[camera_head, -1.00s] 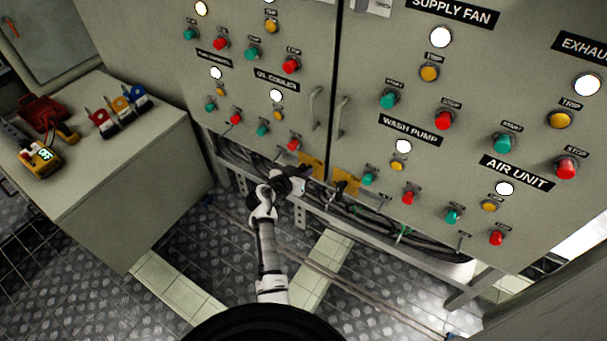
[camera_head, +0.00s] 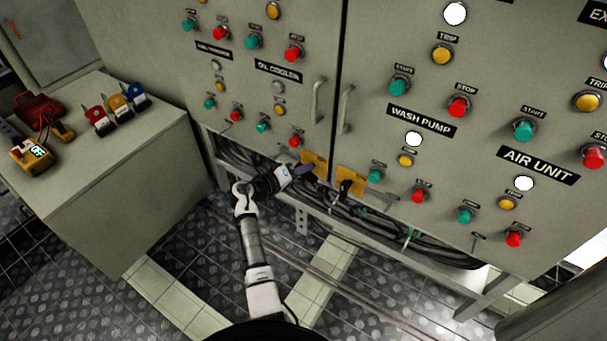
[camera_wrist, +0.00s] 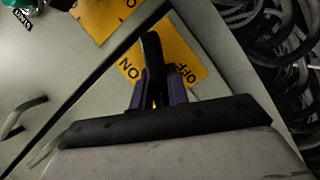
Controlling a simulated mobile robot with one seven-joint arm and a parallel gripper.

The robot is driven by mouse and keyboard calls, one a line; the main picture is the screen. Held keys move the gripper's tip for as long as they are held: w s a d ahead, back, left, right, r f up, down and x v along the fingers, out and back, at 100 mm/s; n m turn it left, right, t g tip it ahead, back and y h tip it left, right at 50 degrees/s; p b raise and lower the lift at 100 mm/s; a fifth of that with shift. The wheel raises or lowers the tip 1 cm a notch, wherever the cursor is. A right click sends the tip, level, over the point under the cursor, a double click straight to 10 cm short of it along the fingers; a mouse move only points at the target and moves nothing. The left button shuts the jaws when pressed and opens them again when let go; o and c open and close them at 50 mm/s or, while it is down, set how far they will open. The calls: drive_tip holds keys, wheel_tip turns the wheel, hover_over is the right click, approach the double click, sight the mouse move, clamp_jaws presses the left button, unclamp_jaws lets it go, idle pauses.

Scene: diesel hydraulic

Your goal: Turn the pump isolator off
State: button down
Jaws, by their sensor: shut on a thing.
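A yellow isolator plate (camera_head: 313,163) sits low on the left cabinet door. My gripper (camera_head: 300,171) reaches it from the lower left. In the wrist view, the plate (camera_wrist: 190,62) shows the words ON and OFF. A black isolator handle (camera_wrist: 152,48) stands out from it, between the purple fingers of my gripper (camera_wrist: 160,80), which is shut on it. The lower part of the handle is hidden by the fingers and the gripper body.
A second yellow plate (camera_head: 350,180) with a black handle is just across the door seam. Door handles (camera_head: 318,101) and several push buttons stand out above. Cables (camera_head: 355,218) run below the doors. A bench (camera_head: 110,165) at left holds padlocks and a yellow meter (camera_head: 32,153).

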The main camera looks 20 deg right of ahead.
drive_tip(key=n, duration=0.1)
drive_tip(key=n+h+b, duration=0.1)
drive_tip(key=n, duration=0.1)
drive_tip(key=n+h, duration=0.1)
drive_tip(key=shift+f+b, duration=0.3)
drive_tip(key=shift+b, duration=0.1)
drive_tip(key=shift+n, duration=0.5)
drive_tip(key=c, duration=1.4)
unclamp_jaws()
drive_tip(key=shift+o, duration=0.2)
drive_tip(key=shift+a, duration=0.1)
drive_tip(key=v, duration=1.3)
drive_tip(key=shift+a+b, duration=0.35)
drive_tip(key=shift+f, duration=0.1)
